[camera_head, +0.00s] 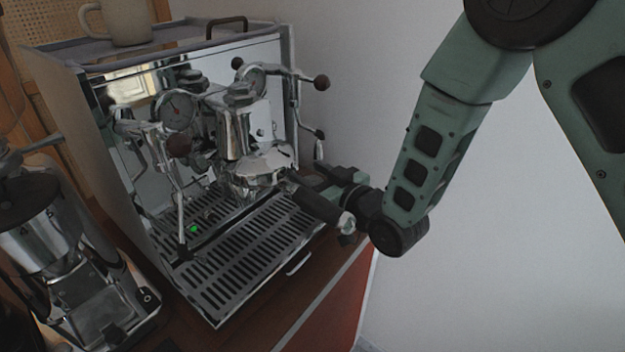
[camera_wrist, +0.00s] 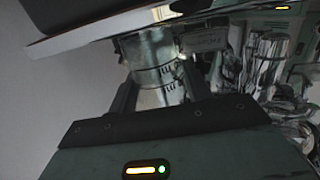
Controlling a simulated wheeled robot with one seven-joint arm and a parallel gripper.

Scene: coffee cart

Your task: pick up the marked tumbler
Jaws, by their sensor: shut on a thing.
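A clear, glass-like tumbler (camera_wrist: 154,50) with short dark marks on its side stands between my gripper's fingers in the wrist view. My gripper (camera_wrist: 160,78) is shut on it, one finger at each side. I cannot make out the tumbler in the head view; the handle and my gripper cover that spot. Whether it touches a surface cannot be told.
The chrome espresso machine (camera_head: 135,85) has a slatted drip tray (camera_head: 235,275) with a small green dot (camera_head: 194,229) above it. Levers and knobs stick out near my gripper. Right of the machine is open room before a wall.

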